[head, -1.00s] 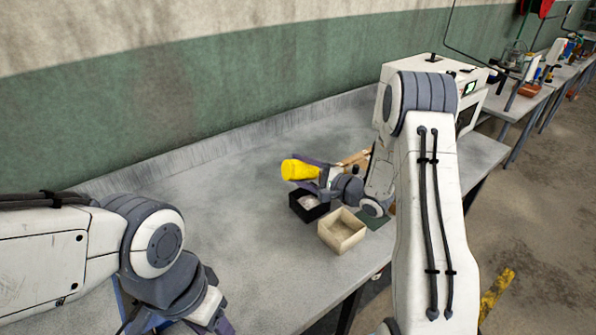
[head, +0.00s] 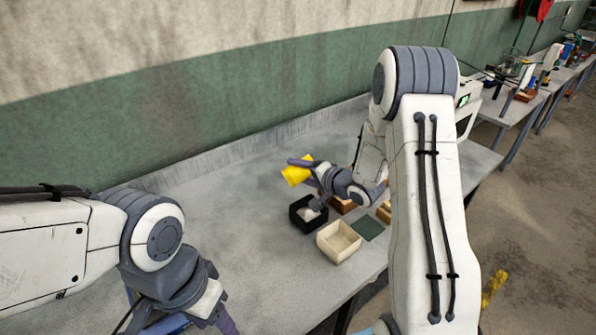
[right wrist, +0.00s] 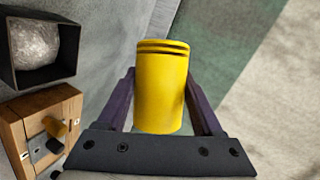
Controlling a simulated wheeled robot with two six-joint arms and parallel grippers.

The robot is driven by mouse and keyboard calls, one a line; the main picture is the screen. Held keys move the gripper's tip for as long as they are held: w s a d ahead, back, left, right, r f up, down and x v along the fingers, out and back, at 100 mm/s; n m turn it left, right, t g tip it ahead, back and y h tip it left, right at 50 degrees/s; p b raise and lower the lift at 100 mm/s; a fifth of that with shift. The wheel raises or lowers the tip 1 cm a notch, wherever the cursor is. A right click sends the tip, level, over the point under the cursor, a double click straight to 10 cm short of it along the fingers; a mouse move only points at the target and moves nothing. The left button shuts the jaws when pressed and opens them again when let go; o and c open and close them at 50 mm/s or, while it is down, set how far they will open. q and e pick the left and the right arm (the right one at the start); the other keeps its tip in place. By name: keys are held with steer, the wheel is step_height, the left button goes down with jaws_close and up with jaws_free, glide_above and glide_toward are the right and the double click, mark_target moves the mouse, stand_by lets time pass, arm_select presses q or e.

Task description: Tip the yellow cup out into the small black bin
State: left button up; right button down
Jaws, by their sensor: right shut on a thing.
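The yellow cup (head: 296,174) is held tilted in my right gripper (head: 304,168), above the table and a little behind the small black bin. In the right wrist view the cup (right wrist: 162,90) sits between the two purple fingers of the right gripper (right wrist: 162,105), which are shut on it. The small black bin (head: 296,222) stands on the table with something whitish inside. It also shows at the upper left of the right wrist view (right wrist: 68,68). My left gripper (head: 205,318) is at the bottom left, its fingers mostly cut off by the frame.
A cream box (head: 325,252) stands right in front of the black bin. A dark green mat (head: 369,229) lies beside it. A wooden block with fittings (right wrist: 18,130) stands near the bin. A white machine (head: 470,112) is behind my right arm. The table's left half is clear.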

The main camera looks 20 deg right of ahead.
steer(key=shift+a+r+n+h+b, duration=0.15)
steer(key=shift+n+h+b, duration=0.5)
steer(key=shift+n, duration=0.25)
steer(key=shift+n+h+b, duration=0.8)
steer(key=shift+h+b, duration=0.15)
steer(key=shift+b, duration=0.05)
steer(key=shift+r+n+b, duration=0.25)
steer(key=shift+n+b, duration=0.1)
steer(key=shift+n, duration=0.05)
steer(key=n+h+b, duration=0.2)
steer(key=b, duration=0.4)
steer(key=shift+r+n+t+h+b, duration=0.15)
steer(key=shift+n+t+h+b, duration=0.15)
steer(key=shift+n+h+b, duration=0.1)
steer(key=shift+r+n+h+b, duration=0.2)
steer(key=shift+n+h+b, duration=0.2)
steer(key=shift+h, duration=0.1)
steer(key=shift+r+n, duration=0.2)
steer(key=shift+n, duration=0.1)
steer(key=shift+h, duration=0.3)
